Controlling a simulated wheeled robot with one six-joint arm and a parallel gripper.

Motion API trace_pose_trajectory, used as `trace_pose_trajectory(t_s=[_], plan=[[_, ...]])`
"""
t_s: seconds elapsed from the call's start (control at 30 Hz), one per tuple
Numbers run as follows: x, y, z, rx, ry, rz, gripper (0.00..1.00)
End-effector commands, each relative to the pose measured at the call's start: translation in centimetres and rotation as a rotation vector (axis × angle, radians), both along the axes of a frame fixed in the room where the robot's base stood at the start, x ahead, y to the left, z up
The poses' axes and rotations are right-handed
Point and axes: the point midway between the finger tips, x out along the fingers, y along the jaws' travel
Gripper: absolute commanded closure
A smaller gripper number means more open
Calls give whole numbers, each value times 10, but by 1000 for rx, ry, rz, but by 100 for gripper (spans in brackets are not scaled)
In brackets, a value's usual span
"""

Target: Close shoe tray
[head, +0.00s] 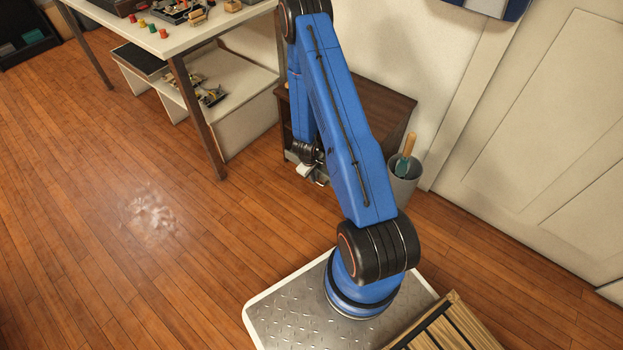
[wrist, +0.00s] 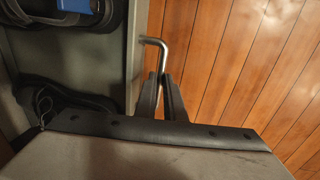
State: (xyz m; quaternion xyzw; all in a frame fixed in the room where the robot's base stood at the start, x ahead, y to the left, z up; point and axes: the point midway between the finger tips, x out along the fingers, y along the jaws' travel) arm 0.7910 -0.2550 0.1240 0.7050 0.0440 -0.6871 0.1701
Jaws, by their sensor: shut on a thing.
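The shoe tray (wrist: 133,62) stands open in the left of the wrist view, its grey front wall running up and down the picture. Dark things that look like shoes (wrist: 70,95) and a blue item (wrist: 74,6) lie in it. A bent metal handle (wrist: 155,42) sticks out from the front. My gripper (wrist: 163,80) is shut on the handle, with the two dark fingers close together around its end. In the head view my gripper (head: 313,174) is low in front of the dark brown cabinet (head: 372,105). My arm hides much of the cabinet and tray there.
A bin (head: 404,182) with a green-bladed tool stands right of the cabinet, near the white door (head: 545,130). A white-topped table (head: 190,38) with a low shelf unit stands to the left.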

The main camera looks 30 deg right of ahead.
Motion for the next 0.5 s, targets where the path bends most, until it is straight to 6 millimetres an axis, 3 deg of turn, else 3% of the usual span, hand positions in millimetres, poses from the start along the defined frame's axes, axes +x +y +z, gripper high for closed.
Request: trace_pose_trajectory(t_s=[0.17, 0.2, 0.27, 0.5], plan=[[3, -5, 1, -8, -8, -4, 100], [3, -5, 1, -9, -9, -4, 86], [3, -5, 1, -9, -9, -5, 72], [2, -3, 0, -6, -6, -3, 72]])
